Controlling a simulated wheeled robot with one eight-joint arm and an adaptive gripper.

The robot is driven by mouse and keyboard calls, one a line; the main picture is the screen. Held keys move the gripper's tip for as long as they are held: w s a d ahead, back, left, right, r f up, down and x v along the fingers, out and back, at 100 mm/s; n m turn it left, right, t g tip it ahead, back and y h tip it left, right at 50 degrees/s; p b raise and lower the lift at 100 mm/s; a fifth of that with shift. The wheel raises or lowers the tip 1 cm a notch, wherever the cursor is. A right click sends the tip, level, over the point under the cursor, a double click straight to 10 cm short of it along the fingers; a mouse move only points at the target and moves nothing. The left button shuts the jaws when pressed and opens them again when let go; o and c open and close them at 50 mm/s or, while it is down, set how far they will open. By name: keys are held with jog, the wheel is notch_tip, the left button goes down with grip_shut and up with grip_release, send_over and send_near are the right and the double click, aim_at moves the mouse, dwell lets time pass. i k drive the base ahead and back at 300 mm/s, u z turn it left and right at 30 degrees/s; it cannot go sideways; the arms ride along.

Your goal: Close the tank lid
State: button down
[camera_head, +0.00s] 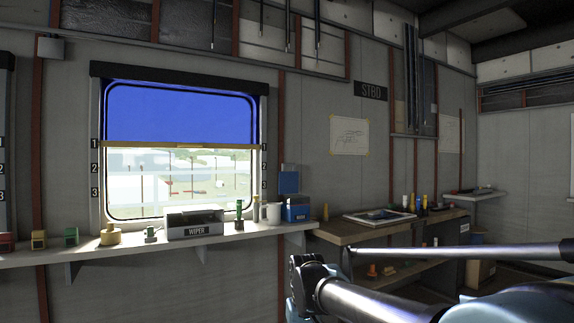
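A grey box labelled "WIPER" (196,224) stands on the shelf below the window and may be the tank. Its upper part looks like a raised or clear-sided cover, but I cannot tell whether a lid is open. No other thing can be made out clearly as a tank with a lid. My arm reaches in from the lower right and ends in a dark and blue joint right of the shelf. My gripper itself cannot be made out, and no contact with the box shows.
The narrow shelf (150,250) also holds several small coloured pieces, a white cup (273,213) and a blue box (295,213). The window (180,150) has a blue blind. A wooden bench (345,233) with an open book stands right, partly behind my arm.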

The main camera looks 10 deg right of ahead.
aim_at(288, 181)
jog(key=u, duration=0.2)
jog(key=k, duration=0.15)
jog(key=z, duration=0.8)
jog(key=i, duration=1.9)
jog(key=u, duration=0.6)
